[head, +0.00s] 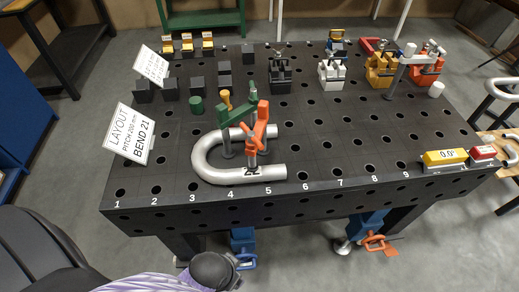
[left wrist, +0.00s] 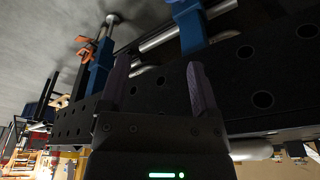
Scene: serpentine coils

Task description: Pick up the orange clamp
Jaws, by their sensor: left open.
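An orange clamp (head: 259,131) stands upright at the bent grey pipe (head: 207,160) on the black table, next to a green clamp (head: 238,115). Its lower part is at the pipe's inner side; I cannot tell exactly how it grips. My left gripper (left wrist: 158,75) shows only in the left wrist view. Its two dark fingers are apart, with nothing seen held between them. It faces the table's dark holed side, with a blue clamp body (left wrist: 188,25) beyond the fingers. The orange clamp on the tabletop is not clearly identifiable there. My right gripper is in neither view.
The black holed table (head: 320,120) carries dark blocks and several toggle clamps at the back. A white sign (head: 130,133) stands at left. A yellow block (head: 444,157) sits front right. The tabletop's front right middle is fairly clear.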

